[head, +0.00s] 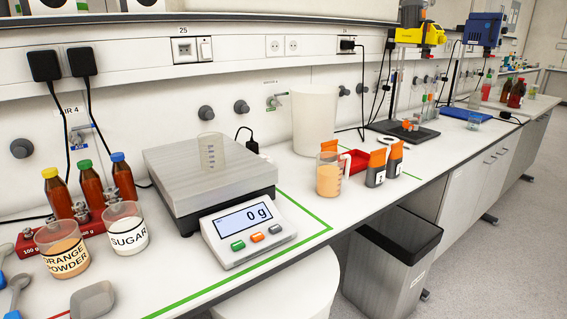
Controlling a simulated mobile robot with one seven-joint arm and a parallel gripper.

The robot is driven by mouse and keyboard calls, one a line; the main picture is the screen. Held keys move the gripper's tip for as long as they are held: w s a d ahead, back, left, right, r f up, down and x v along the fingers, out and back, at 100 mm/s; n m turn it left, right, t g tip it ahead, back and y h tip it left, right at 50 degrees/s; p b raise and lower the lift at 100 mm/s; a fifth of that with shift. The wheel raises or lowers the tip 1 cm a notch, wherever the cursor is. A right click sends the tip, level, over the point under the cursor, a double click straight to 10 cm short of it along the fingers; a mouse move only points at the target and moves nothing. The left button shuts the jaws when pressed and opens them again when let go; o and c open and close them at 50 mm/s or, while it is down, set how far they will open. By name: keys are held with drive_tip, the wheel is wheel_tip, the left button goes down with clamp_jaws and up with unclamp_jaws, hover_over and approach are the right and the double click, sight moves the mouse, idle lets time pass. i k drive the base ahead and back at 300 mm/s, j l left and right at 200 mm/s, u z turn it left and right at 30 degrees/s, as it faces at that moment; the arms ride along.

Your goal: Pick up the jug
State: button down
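The jug (328,176) is a clear vessel with a pale handle on its right side and orange contents. It stands upright on the white bench, right of the scale and near the front edge. Nothing is holding it. Part of its handle side is close to an orange-and-dark container in this view. My gripper is not in view.
A scale (262,190) reading 0 g is left of the jug, with a clear beaker (211,152) at its plate. A bin (392,262) stands below the bench.

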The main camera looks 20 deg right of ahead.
sight(331, 165)
drive_tip(key=i+l+z, duration=0.25)
drive_tip(key=l, duration=0.25)
drive_tip(key=i+l+z, duration=0.3)
drive_tip(key=l, duration=0.15)
drive_tip(key=i, duration=0.5)
